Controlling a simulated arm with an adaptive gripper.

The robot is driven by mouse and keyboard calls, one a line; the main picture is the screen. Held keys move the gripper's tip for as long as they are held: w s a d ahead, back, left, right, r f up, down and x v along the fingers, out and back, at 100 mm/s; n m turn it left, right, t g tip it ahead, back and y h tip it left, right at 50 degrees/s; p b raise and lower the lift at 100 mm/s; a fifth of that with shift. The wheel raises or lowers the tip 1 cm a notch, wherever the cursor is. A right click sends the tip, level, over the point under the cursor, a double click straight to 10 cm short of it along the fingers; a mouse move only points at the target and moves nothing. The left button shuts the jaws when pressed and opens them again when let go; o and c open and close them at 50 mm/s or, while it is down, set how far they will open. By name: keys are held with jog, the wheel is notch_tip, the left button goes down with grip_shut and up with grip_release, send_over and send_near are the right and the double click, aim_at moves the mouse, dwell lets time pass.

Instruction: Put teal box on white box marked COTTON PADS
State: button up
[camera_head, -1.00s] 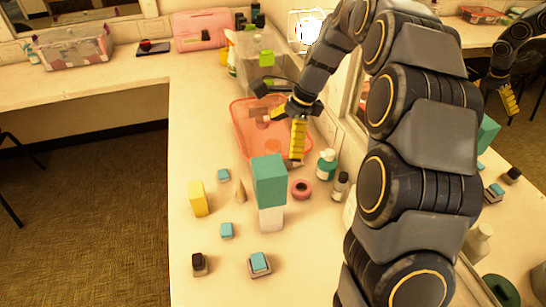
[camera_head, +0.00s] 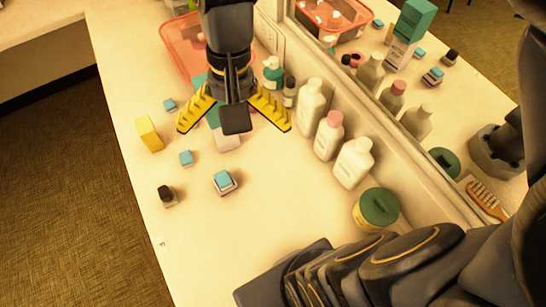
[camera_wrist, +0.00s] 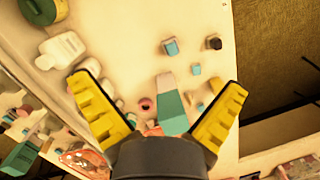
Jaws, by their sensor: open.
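The teal box (camera_head: 213,117) stands on top of the white box (camera_head: 228,140), mostly hidden behind my gripper in the head view. In the wrist view the teal box (camera_wrist: 172,112) shows between my fingers, with part of the white box (camera_wrist: 165,82) beside it. The mirror shows the same stack, with small unreadable print on the white box. My gripper (camera_head: 235,130) has its yellow fingers spread wide and empty. It appears above the stack; I cannot tell whether it touches the teal box.
White bottles (camera_head: 311,105) and a green-lidded jar (camera_head: 377,209) line the mirror wall. A red bin (camera_head: 184,52) lies behind. A yellow block (camera_head: 149,134), small blue blocks (camera_head: 186,158) and a dark-capped bottle (camera_head: 166,195) stand left. The front counter is fairly clear.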

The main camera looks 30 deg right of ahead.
jog(key=s+f+n, duration=0.1)
jog(key=s+n, duration=0.1)
jog(key=s, duration=0.3)
jog(key=s+d+f+n+h, duration=0.1)
jog(key=s+n, duration=0.2)
jog(key=s, duration=0.2)
jog(key=shift+f+h, duration=0.3)
